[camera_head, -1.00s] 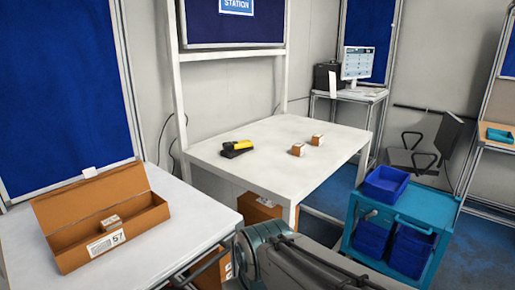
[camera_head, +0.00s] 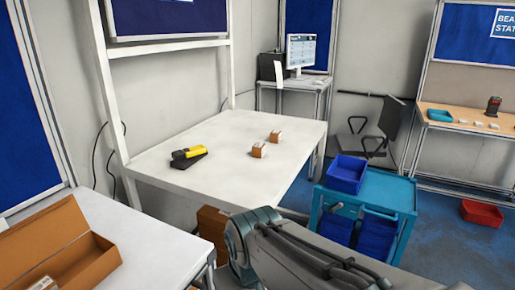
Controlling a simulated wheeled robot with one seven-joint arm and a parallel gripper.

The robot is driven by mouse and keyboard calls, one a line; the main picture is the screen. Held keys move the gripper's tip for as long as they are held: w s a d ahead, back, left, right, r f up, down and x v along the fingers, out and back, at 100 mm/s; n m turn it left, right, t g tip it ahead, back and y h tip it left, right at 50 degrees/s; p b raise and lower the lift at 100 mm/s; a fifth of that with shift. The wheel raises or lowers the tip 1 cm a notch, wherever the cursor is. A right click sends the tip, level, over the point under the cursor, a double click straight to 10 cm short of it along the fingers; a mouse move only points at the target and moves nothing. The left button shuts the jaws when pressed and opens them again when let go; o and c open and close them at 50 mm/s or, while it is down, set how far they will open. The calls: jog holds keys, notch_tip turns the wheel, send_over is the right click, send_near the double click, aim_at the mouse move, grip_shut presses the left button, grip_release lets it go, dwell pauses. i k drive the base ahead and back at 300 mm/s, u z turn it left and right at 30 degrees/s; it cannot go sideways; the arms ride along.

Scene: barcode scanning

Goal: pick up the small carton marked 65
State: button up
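Two small brown cartons with white tops stand on the white table. The nearer carton (camera_head: 259,150) is left of and in front of the farther carton (camera_head: 275,136). Their markings are too small to read, so I cannot tell which is marked 65. My arm shows at the bottom centre, in front of the table, but my gripper is out of view.
A yellow and black scanner (camera_head: 188,156) lies on the white table (camera_head: 225,178), left of the cartons. An open cardboard box (camera_head: 60,250) sits on a nearer table (camera_head: 150,235) at left. A teal cart (camera_head: 385,192) with blue bins stands at right. Bare tabletop surrounds the cartons.

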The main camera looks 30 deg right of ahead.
aim_at(259, 150)
jog(key=z, duration=0.35)
jog(key=i, duration=0.35)
jog(key=z, duration=1.75)
jog(key=i, duration=2.6)
jog(key=u, duration=3.3)
jog(key=i, duration=0.25)
jog(key=u, duration=0.1)
